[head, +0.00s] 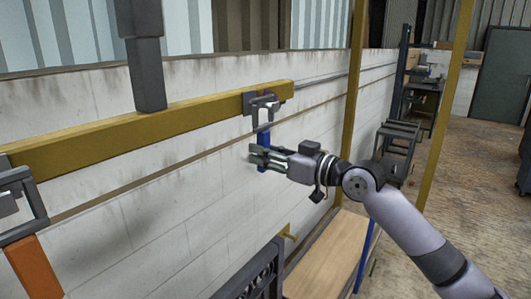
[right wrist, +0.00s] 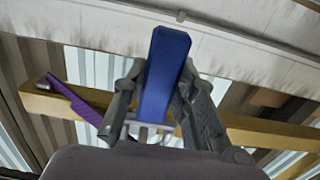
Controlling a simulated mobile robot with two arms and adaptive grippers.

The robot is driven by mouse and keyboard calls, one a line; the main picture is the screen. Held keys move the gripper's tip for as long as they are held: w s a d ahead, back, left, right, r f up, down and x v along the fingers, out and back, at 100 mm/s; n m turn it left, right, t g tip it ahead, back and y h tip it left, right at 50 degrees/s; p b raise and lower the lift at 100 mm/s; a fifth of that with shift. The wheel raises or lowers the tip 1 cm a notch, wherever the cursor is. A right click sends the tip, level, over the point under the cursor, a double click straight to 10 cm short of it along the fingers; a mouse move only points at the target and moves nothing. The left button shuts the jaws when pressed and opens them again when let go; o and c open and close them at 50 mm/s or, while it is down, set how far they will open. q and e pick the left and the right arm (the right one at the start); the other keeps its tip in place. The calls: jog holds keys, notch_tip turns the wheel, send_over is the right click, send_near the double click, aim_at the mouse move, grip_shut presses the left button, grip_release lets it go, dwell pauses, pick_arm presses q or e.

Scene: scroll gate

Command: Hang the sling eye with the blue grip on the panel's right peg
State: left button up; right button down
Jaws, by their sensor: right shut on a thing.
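The sling eye (head: 265,104) is a grey metal loop at the top of the blue grip (head: 263,138). My right gripper (head: 262,157) is shut on the blue grip, which hangs upright below the eye. In the right wrist view the blue grip (right wrist: 165,75) stands between the two fingers. The right peg's dark mount (head: 248,103) is near the right end of the yellow beam. The eye overlaps this mount, and I cannot tell whether it is around the peg or just in front. My left gripper is not in view.
Another grey eye (head: 38,210) with an orange grip (head: 35,268) is at the left edge. A purple bar (right wrist: 78,103) crosses the yellow beam (right wrist: 250,132) in the wrist view. A dark grey post (head: 147,75) comes down before the beam. A wooden bench (head: 328,255) stands below.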

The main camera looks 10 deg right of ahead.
jog(key=shift+r, duration=0.2)
dwell(0.5)
jog(key=shift+r+p, duration=0.65)
jog(key=shift+s+d, duration=0.1)
jog(key=shift+d, duration=0.05)
jog(key=b+v, duration=0.2)
jog(key=v, duration=0.4)
jog(key=shift+s+d, duration=0.25)
jog(key=shift+s, duration=0.05)
dwell(0.4)
jog(key=b+v, duration=0.2)
jog(key=v, duration=0.3)
jog(key=shift+b, duration=0.3)
dwell(0.3)
dwell(0.9)
